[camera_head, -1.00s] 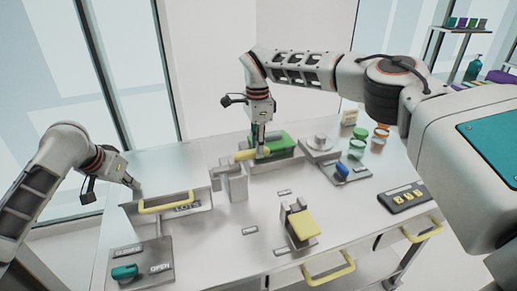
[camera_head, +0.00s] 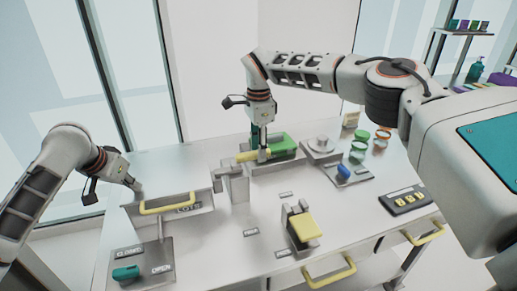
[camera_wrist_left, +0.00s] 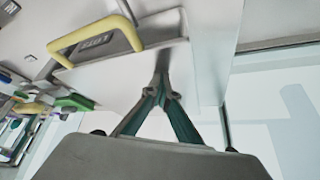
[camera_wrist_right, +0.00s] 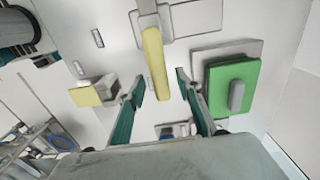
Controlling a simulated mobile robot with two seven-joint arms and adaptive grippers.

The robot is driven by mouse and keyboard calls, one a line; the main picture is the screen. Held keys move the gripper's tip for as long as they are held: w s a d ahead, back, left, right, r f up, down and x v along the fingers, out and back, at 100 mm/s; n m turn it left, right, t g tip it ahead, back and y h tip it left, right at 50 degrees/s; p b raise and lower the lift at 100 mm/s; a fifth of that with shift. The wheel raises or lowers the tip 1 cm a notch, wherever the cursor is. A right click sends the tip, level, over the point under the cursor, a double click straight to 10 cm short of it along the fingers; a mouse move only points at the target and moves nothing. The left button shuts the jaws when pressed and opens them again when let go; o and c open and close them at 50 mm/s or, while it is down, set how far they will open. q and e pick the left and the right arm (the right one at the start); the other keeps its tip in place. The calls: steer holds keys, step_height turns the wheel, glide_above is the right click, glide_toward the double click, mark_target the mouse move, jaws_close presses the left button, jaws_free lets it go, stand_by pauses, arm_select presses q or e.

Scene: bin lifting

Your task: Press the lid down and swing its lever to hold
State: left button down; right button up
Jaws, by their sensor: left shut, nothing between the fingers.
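The green lid (camera_head: 283,146) lies on a grey base behind the lever; it also shows in the right wrist view (camera_wrist_right: 220,85) with a grey knob. The lever has a grey post and a yellow handle (camera_head: 244,156), which points toward the lid's left side. My right gripper (camera_head: 262,157) is over the handle's end. In the right wrist view (camera_wrist_right: 158,85) its fingers are apart, with the yellow handle (camera_wrist_right: 154,62) between them; contact is not clear. My left gripper (camera_head: 137,188) is shut and empty at the left, beside the bin marked LOTS; its fingertips show together in the left wrist view (camera_wrist_left: 163,72).
The grey bin has a yellow handle (camera_head: 167,204). A yellow-topped block (camera_head: 305,227) stands at the middle front. A teal knob (camera_head: 126,273) sits at front left, a button panel (camera_head: 405,200) at right. Cups (camera_head: 358,150) stand behind the blue knob (camera_head: 344,171).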

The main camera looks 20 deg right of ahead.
arm_select(q)
steer(key=shift+s+f, duration=0.15)
steer(key=shift+f, duration=0.3)
arm_select(e)
step_height(320, 180, up, 12)
arm_select(q)
steer(key=shift+a+r, duration=0.1)
steer(key=shift+r, duration=0.05)
arm_select(e)
steer(key=shift+s, duration=0.1)
arm_select(q)
steer(key=shift+r, duration=0.55)
steer(key=shift+w+r, duration=0.2)
steer(key=shift+r, duration=2.95)
